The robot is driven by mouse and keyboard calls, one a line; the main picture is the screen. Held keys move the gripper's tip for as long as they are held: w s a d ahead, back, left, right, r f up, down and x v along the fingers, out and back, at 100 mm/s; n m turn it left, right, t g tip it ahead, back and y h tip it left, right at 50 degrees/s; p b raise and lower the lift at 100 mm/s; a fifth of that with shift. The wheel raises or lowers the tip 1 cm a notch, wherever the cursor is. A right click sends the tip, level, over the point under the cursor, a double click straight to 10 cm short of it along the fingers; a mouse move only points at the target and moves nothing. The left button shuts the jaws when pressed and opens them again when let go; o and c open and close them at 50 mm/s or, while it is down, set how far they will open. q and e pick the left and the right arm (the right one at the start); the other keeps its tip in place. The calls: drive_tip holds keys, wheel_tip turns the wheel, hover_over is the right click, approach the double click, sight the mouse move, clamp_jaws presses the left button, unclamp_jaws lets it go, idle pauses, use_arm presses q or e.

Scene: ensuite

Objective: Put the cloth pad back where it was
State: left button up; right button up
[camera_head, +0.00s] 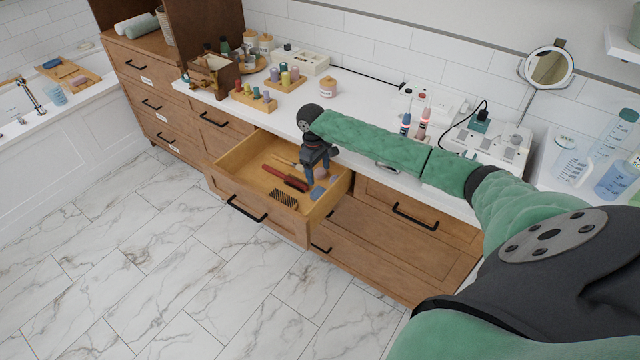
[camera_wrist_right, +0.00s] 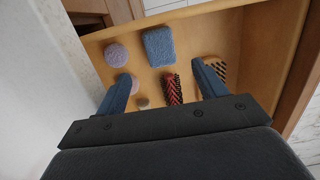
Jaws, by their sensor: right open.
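A blue square pad with a cloth-like surface (camera_wrist_right: 159,47) lies flat on the floor of the open drawer (camera_head: 237,190). In the head view the blue pad (camera_head: 317,192) shows near the drawer's right side. A round lilac pad (camera_wrist_right: 116,53) lies beside it in the wrist view. My right gripper (camera_head: 316,177) is over the drawer, pointing down. Its blue fingers (camera_wrist_right: 161,70) are apart, with nothing held between them. The blue pad lies beyond the fingertips in the wrist view. My left gripper is not in view.
A red brush (camera_wrist_right: 172,90) and a bristled wooden brush (camera_head: 284,198) also lie in the drawer. The drawer walls stand around them. The marble floor (camera_head: 130,240) is clear.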

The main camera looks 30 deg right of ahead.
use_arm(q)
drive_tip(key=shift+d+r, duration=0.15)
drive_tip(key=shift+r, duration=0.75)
use_arm(e)
wheel_tip(320, 180, up, 3)
drive_tip(key=shift+w+f, duration=0.1)
drive_tip(key=shift+w, duration=0.05)
